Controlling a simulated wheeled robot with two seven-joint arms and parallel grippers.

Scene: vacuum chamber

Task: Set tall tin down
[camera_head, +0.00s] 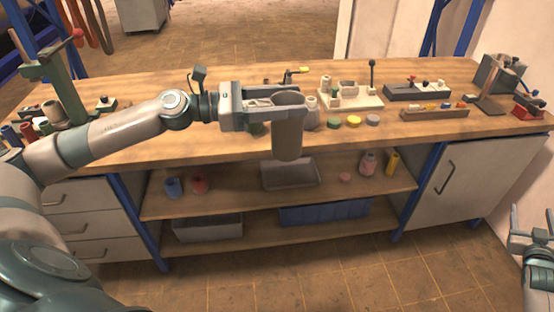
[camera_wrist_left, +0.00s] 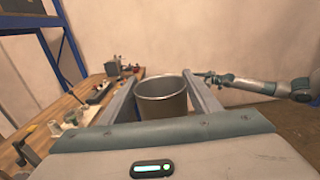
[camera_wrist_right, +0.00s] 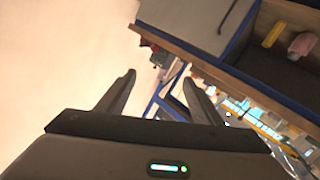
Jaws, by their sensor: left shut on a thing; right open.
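The tall tin (camera_head: 288,132) is a grey, open-topped cylinder, held upright in the head view near the middle of the bench's front edge. My left gripper (camera_head: 284,102) is shut on it near its rim. The left wrist view shows the tin (camera_wrist_left: 161,98) between the two fingers (camera_wrist_left: 161,92), with its open mouth visible. Whether its bottom touches anything is not clear; it overlaps the bench edge and the shelf area. My right gripper (camera_head: 532,220) is open and empty at the far right, away from the bench top; it also shows open in the right wrist view (camera_wrist_right: 160,85).
The wooden bench top (camera_head: 170,145) has clear room left of the tin. Coloured discs (camera_head: 354,121), a fixture with a lever (camera_head: 350,97) and a block rack (camera_head: 434,112) stand to the right. A grey tray (camera_head: 291,186) lies on the shelf below. A green press (camera_head: 62,85) stands left.

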